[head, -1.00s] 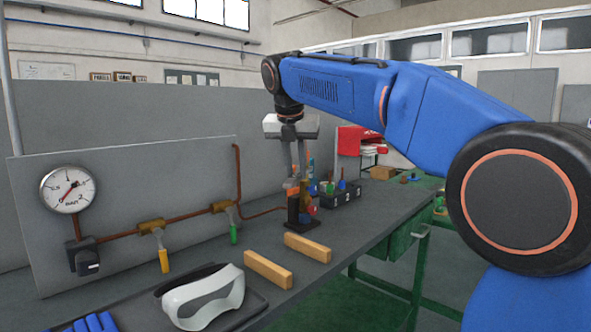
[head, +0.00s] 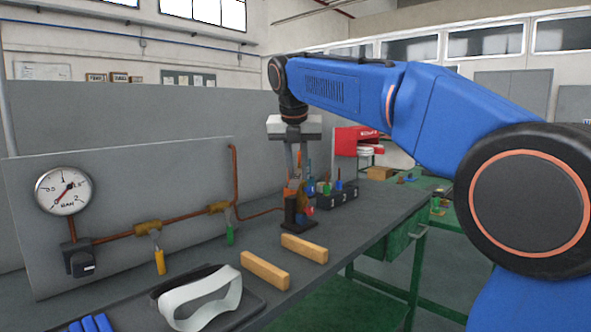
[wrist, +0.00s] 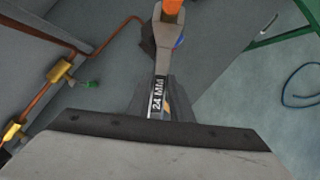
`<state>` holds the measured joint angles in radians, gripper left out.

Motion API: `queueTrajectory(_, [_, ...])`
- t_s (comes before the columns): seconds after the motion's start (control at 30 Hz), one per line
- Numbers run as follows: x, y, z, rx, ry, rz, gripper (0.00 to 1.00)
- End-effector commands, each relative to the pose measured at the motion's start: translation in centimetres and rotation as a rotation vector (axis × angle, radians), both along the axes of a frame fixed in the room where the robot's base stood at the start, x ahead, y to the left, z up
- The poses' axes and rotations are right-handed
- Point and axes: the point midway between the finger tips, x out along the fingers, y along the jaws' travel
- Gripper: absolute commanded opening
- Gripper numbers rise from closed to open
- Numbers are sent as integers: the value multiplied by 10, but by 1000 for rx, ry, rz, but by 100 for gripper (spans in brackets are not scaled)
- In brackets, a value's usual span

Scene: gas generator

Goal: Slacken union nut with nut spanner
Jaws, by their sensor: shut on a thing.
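My gripper (head: 297,168) is above the far part of the bench, pointing down over a dark tool stand (head: 300,224). In the wrist view my gripper (wrist: 160,108) is shut on a grey spanner (wrist: 161,62) marked "24 MM". An orange part shows at the far end of the spanner. In the head view the spanner is hard to tell from the tools at the stand, and I cannot tell whether it is clear of it. Brass fittings (head: 148,228) sit on a copper pipe left of my gripper. I cannot pick out the union nut.
A pressure gauge (head: 63,190) is on the grey panel. Two wooden blocks (head: 265,270) (head: 304,248) and white goggles (head: 201,298) lie nearer. A dark box with coloured tools (head: 338,196) is right of the stand. The bench between panel and blocks is mostly clear.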

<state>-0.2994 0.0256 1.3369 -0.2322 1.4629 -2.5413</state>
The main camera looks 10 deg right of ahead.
Motion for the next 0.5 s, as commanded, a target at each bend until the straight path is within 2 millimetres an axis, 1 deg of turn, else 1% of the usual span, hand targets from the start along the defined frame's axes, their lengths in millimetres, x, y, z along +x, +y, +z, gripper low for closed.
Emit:
queueTrajectory(0.13, [-2,-6,1,0,-2,40,0])
queueTrajectory(0.5, [-4,-14,1,0,-1,110,0])
